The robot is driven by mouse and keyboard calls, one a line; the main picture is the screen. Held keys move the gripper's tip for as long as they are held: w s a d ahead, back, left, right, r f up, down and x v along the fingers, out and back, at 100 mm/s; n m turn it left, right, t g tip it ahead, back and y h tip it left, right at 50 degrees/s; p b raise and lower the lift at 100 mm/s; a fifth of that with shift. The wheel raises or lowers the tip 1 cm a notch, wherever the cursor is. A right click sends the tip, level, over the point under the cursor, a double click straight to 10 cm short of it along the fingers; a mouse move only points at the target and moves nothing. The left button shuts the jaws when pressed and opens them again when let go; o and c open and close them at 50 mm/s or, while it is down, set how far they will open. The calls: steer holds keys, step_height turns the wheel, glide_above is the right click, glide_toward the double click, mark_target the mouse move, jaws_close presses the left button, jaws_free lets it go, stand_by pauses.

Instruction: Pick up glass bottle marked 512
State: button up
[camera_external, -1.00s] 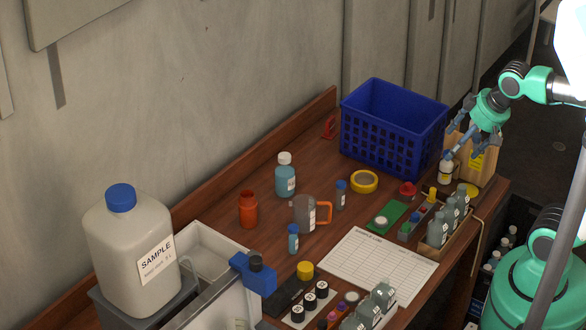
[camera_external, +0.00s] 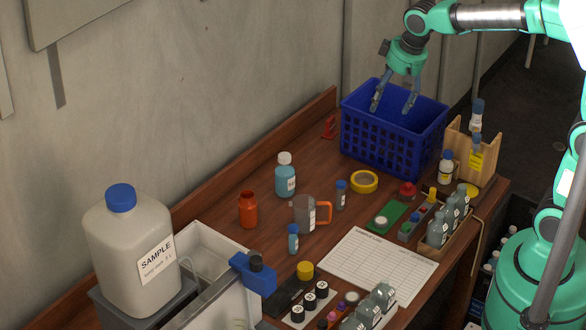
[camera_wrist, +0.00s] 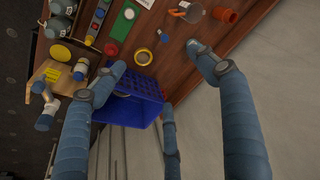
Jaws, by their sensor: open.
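Several grey-blue glass bottles stand in a wooden rack (camera_external: 453,233) at the table's right side, among them a front bottle (camera_external: 438,232). More such bottles (camera_external: 383,296) stand in a white rack at the bottom. A blue bottle with a white cap (camera_external: 286,178) stands left of centre. The label numbers are too small to read, so I cannot tell which is 512. My gripper (camera_external: 392,106) is open and empty above the blue basket (camera_external: 375,152). In the wrist view its fingers (camera_wrist: 158,76) are spread, with the basket (camera_wrist: 128,112) beneath.
A wooden holder (camera_external: 484,163) with blue-capped vessels and a white bottle (camera_external: 446,168) stand right of the basket. A grey mug (camera_external: 303,214), orange bottle (camera_external: 248,210), yellow tape roll (camera_external: 364,182) and paper sheet (camera_external: 375,268) occupy the table. A large sample jug (camera_external: 130,255) stands left.

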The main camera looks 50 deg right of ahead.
steer(key=w+a+f+m+g+p, duration=0.1)
steer(key=w+f+p, duration=0.25)
steer(key=w, duration=0.85)
steer(key=m+g+p, duration=0.2)
steer(key=m+p, duration=0.1)
steer(key=p, duration=0.5)
glide_above(284, 156)
step_height(284, 156, down, 20)
steer(key=shift+r, duration=0.2)
steer(key=shift+w+f, duration=0.15)
steer(key=shift+f, duration=0.15)
steer(key=shift+f+p, duration=0.3)
steer(key=shift+f, duration=4)
steer(key=shift+f, duration=0.1)
